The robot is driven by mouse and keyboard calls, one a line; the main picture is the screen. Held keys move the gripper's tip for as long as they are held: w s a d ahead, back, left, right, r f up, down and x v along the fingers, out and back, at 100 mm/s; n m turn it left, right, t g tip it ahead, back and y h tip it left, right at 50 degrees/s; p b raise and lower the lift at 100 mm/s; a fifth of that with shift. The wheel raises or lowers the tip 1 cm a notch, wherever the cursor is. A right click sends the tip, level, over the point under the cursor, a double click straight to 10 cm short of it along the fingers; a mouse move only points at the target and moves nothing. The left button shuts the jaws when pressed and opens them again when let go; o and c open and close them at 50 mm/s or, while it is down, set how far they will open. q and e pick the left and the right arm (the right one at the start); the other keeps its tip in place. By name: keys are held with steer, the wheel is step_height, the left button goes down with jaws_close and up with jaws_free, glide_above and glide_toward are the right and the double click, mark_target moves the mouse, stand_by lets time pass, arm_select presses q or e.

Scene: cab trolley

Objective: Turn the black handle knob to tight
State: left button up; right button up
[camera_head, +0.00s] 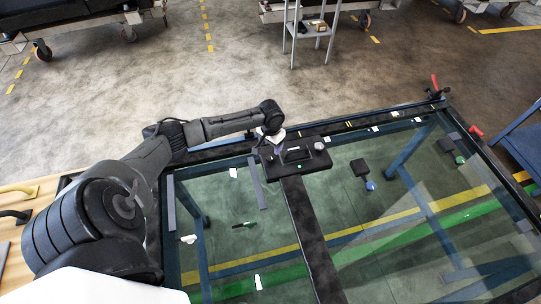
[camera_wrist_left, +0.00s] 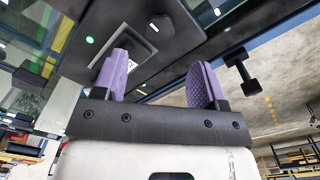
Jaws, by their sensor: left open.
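My left arm reaches over the glass-topped trolley. Its gripper (camera_head: 277,147) is at the black plate (camera_head: 318,163) on the trolley's far frame rail, and it also shows in the left wrist view (camera_wrist_left: 158,70). Its two purple fingers are apart with nothing visible between them. The plate carries a dark raised handle-like part (camera_head: 296,154), partly hidden by the gripper. In the left wrist view, a black dumbbell-shaped part (camera_wrist_left: 241,72) stands just right of the right finger, apart from it. I cannot tell which part is the handle knob or how tight it is.
The glass top (camera_head: 225,255) has a dark middle bar (camera_head: 311,235). Red handles (camera_head: 435,83) (camera_head: 476,131) stand at the far right corner. A small shelf cart (camera_head: 311,31) stands behind on open floor.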

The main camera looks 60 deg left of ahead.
mark_target(271, 156)
arm_select(q)
step_height(271, 156, down, 8)
steer(key=shift+r+b, duration=0.25)
steer(key=shift+b, duration=0.25)
steer(key=shift+c, duration=0.5)
steer(key=c, duration=0.8)
